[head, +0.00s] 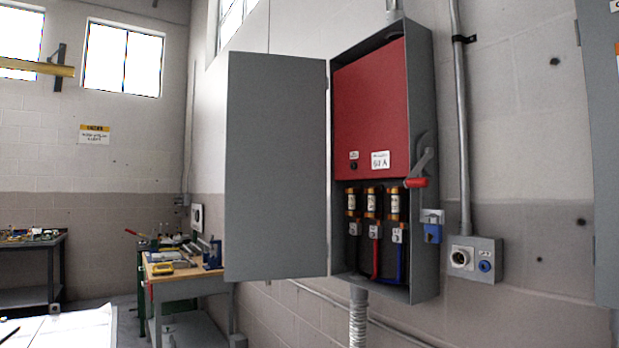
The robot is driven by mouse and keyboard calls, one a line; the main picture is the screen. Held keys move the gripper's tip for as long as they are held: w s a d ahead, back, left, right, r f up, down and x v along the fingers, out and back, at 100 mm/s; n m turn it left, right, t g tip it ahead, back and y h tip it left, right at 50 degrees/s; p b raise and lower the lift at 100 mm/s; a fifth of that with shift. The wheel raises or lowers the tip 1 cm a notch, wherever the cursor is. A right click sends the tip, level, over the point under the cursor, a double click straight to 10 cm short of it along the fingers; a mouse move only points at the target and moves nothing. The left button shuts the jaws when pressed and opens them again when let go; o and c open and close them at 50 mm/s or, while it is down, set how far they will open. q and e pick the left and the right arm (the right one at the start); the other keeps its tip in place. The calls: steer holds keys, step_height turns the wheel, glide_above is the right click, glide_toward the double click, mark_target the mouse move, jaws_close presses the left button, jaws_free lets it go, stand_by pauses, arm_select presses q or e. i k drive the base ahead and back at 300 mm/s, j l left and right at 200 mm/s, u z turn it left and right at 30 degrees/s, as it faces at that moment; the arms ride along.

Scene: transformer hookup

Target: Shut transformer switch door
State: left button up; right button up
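The grey transformer switch box (422,110) hangs on the wall right of centre. Its grey door (277,165) stands wide open, swung out to the left on the hinge at the box's left edge. Inside are a red panel (370,110) with a "60 A" label, and below it several brown and gold fuses (371,203) with black, red and blue wires. A lever with a red grip (416,182) sits on the box's right side. A blue padlock (432,232) hangs at the right edge below the lever. Neither of my grippers shows in the head view.
A grey outlet box (476,259) with round sockets is on the wall to the right, under a vertical conduit (461,120). A workbench with tools (165,282) stands behind the door at left. A grey cabinet (600,150) borders the right edge.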

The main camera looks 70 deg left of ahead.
mark_target(276, 183)
steer(key=u, duration=1.95)
